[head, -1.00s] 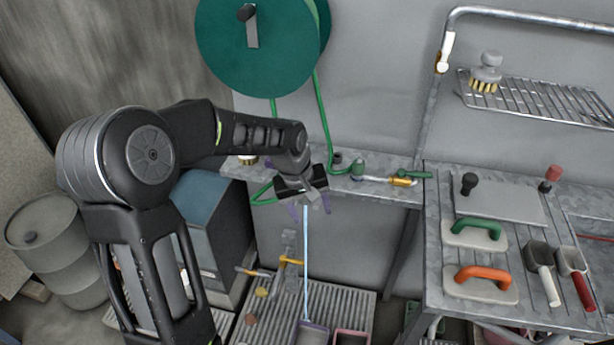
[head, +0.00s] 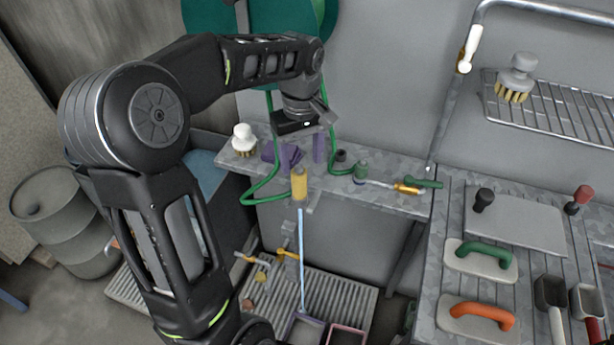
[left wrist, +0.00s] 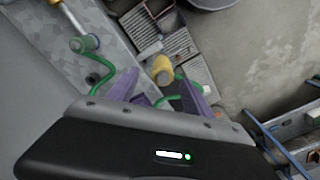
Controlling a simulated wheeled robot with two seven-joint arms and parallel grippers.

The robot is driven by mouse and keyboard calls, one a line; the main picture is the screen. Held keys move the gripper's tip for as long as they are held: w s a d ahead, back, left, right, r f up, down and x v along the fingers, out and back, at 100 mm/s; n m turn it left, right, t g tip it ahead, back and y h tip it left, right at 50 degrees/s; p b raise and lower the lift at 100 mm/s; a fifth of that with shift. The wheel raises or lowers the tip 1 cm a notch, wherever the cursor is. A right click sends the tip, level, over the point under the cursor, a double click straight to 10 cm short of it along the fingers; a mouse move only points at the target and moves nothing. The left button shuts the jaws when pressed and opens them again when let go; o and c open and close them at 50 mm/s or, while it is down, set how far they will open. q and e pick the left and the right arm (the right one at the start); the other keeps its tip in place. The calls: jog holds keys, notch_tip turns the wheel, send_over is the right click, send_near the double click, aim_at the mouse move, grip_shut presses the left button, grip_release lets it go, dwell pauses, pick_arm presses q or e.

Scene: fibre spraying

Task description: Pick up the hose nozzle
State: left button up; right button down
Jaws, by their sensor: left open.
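The hose nozzle (head: 299,184) looks like a short yellow cylinder at the front edge of the shelf, by the green hose (head: 262,190). A thin pale blue line runs down from it toward the grating. My left gripper (head: 304,153) is open above and just behind the nozzle, its purple fingers pointing down, apart from it as far as I can tell. In the left wrist view the nozzle (left wrist: 162,70) shows beyond the gap between the two purple fingers (left wrist: 160,93), with nothing held. My right gripper is out of view.
The shelf (head: 395,203) also holds a white-topped brush (head: 244,140) and a green fitting with a metal lance and orange-yellow part (head: 406,189). A table (head: 440,225) with trowels stands at right. The green hose reel (head: 265,55) hangs behind my left arm.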

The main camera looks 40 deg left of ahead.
aim_at(299, 182)
pick_arm(q)
jog(key=shift+s+r, duration=0.1)
jog(key=shift+s, duration=0.1)
jog(key=shift+f, duration=1.35)
jog(key=f+p, duration=0.1)
jog(key=f, duration=0.1)
jog(key=f+p, duration=0.1)
jog(key=f, duration=0.1)
jog(key=shift+a+f, duration=0.2)
jog(key=shift+f, duration=0.4)
grip_shut()
